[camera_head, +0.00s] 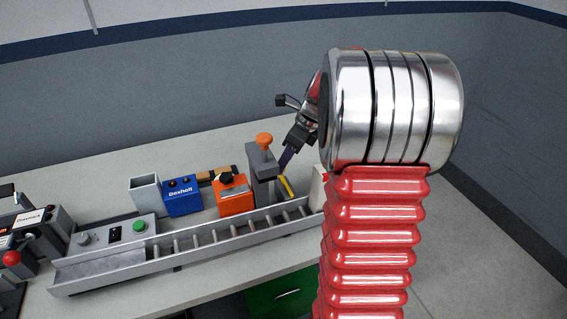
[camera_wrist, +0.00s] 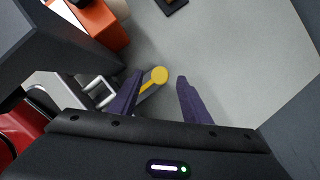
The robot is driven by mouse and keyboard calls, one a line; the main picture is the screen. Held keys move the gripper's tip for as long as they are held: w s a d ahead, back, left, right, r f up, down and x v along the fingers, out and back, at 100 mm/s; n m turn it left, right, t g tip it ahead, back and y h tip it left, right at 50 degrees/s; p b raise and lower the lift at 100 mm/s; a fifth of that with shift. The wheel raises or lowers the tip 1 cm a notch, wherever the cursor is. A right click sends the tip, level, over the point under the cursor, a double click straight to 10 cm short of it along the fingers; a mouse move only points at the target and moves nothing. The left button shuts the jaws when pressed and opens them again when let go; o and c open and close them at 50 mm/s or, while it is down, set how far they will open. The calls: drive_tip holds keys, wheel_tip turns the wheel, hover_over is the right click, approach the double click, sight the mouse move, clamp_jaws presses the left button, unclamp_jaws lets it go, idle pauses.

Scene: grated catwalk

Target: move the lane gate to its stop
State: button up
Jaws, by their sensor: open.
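A yellow bar with a round end (camera_head: 287,187), which looks like the lane gate, is at the right part of the roller conveyor, beside a grey post. In the wrist view the yellow bar (camera_wrist: 159,75) shows between my two dark purple fingers, its round end near the fingertips and its other end hidden behind the left finger. My gripper (camera_head: 284,164) is above and close to the bar in the head view; it also shows in the wrist view (camera_wrist: 161,77). The jaws are open, with a gap on the right of the bar. Whether a finger touches it, I cannot tell.
The grey post (camera_head: 262,166) with an orange knob stands close left of my gripper. The roller conveyor (camera_head: 195,240) runs along the bench. An orange box (camera_head: 235,197), a blue box (camera_head: 181,197) and a grey bin (camera_head: 145,194) stand behind it. A button panel (camera_head: 112,232) is left.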

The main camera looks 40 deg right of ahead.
drive_tip(key=shift+x, duration=0.95)
drive_tip(key=shift+c, duration=0.6)
drive_tip(key=c, duration=0.9)
drive_tip(key=shift+s, duration=0.1)
